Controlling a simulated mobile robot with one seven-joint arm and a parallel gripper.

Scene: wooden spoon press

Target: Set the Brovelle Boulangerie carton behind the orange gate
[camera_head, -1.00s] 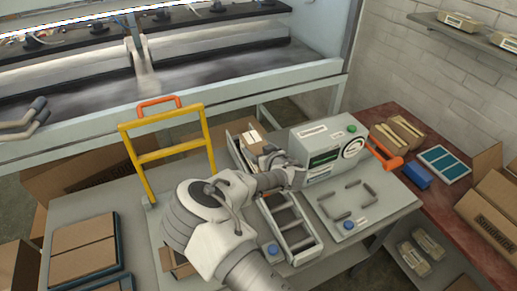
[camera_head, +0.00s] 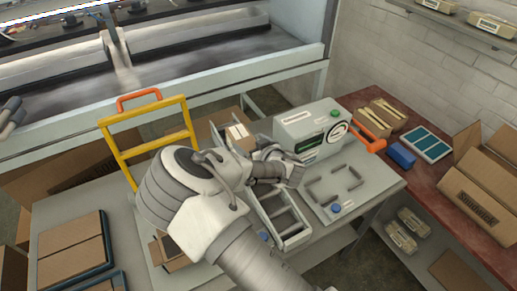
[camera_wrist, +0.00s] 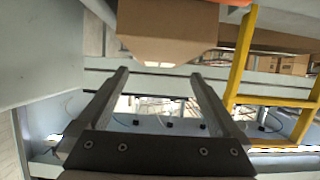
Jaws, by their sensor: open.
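The gate is a yellow-orange frame (camera_head: 150,152) with an orange handle on top, standing at the left of the grey bench in the head view. It also shows at the right of the wrist view (camera_wrist: 240,60). My gripper (camera_wrist: 160,75) is open and empty, its two fingers spread. A plain brown carton (camera_wrist: 168,30) fills the top of the wrist view, beyond the fingertips. In the head view a carton with a white label (camera_head: 238,132) sits behind my wrist, partly hidden. No Brovelle Boulangerie lettering is readable, so I cannot tell which carton bears it.
A grey-green machine (camera_head: 305,135) with an orange handle stands right of my wrist. A tray of flat cartons (camera_head: 72,250) is at the left. A red-brown table (camera_head: 440,190) holds a blue block and an open carton.

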